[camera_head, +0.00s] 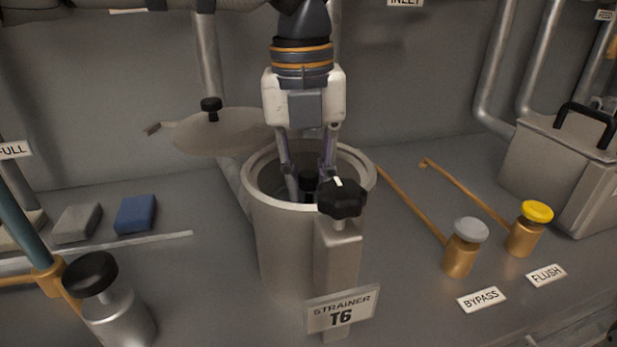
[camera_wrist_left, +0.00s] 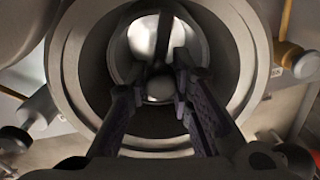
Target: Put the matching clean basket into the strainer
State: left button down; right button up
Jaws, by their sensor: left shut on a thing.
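The strainer (camera_head: 283,240) is a grey open-topped cylinder labelled STRAINER T6, with a black knob (camera_head: 341,198) at its front. Its round lid (camera_head: 225,132) is swung aside to the left. My left gripper (camera_head: 308,185) reaches down into the strainer's mouth. It is shut on a dark handle inside, just visible between the fingers. In the left wrist view, the gripper (camera_wrist_left: 160,88) sits over a round basket (camera_wrist_left: 150,40) within the strainer's wide rim (camera_wrist_left: 82,75). The basket's lower part is hidden by the strainer wall. My right gripper is not in view.
Brass valves with a grey cap (camera_head: 467,230) and a yellow cap (camera_head: 537,212) stand to the right, by BYPASS and FLUSH labels. A lidded grey box (camera_head: 565,165) is farther right. A black-capped cylinder (camera_head: 110,300) and blue block (camera_head: 136,214) are left.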

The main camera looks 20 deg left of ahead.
pick_arm(q)
jog(key=c, duration=1.4)
grip_release()
jog(key=shift+c, duration=0.2)
notch_tip(320, 180, up, 12)
jog(key=p, duration=0.1)
jog(key=shift+a+p, duration=0.25)
jog(key=shift+p, duration=0.15)
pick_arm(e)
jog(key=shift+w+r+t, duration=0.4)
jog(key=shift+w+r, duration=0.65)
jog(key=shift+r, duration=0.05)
pick_arm(q)
jog(key=shift+s, duration=0.1)
